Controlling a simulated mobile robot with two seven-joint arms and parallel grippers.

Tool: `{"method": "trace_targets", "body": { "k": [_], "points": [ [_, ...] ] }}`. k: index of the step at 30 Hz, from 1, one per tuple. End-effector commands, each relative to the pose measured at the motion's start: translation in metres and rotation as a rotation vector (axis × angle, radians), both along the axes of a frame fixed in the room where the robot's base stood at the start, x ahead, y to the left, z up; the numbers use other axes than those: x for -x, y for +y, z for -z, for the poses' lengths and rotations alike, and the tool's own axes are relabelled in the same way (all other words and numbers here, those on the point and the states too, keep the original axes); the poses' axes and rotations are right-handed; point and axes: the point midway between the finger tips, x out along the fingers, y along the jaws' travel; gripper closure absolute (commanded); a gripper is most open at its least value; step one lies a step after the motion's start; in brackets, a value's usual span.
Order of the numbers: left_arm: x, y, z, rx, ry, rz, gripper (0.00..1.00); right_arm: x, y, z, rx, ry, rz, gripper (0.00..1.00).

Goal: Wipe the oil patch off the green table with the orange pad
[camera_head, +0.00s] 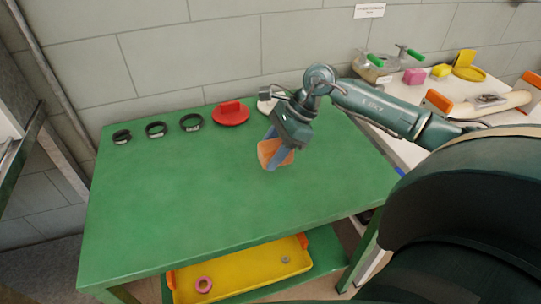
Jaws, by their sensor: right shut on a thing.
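The green table (200,225) fills the middle of the head view. My right gripper (275,153) comes in from the right and is shut on the orange pad (271,155). The pad is over the right-middle part of the table top; I cannot tell whether it touches the surface. No oil patch can be made out on the visible table top; the area behind the pad and gripper is hidden. My left gripper is not in view.
Several black rings (157,129) and a red disc with a handle (231,113) stand along the table's back edge. A yellow tray (240,275) is on the shelf below. A white side table (408,150) at right holds pads and fittings. The table's left and front are clear.

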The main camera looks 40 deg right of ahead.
Motion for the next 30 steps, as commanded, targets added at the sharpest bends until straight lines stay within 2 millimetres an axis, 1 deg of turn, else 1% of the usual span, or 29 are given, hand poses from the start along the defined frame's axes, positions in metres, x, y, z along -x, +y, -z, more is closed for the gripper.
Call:
{"method": "trace_targets", "body": {
  "k": [1, 9, 12, 18, 30],
  "points": [
    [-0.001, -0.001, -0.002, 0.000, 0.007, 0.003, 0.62, 0.000, -0.001, -0.008, 0.000, -0.002, 0.001, 0.73],
    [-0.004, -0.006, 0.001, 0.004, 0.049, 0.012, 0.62, -0.001, -0.004, -0.032, 0.000, -0.003, 0.007, 0.73],
    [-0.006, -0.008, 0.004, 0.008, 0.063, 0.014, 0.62, -0.001, -0.005, -0.038, 0.000, -0.003, 0.007, 0.73],
    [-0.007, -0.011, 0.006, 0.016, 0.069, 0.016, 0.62, -0.001, -0.005, -0.040, -0.001, -0.002, 0.009, 0.73],
    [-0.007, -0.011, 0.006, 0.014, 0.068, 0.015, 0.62, -0.001, -0.005, -0.039, -0.001, -0.002, 0.007, 0.73]
  ]
}}
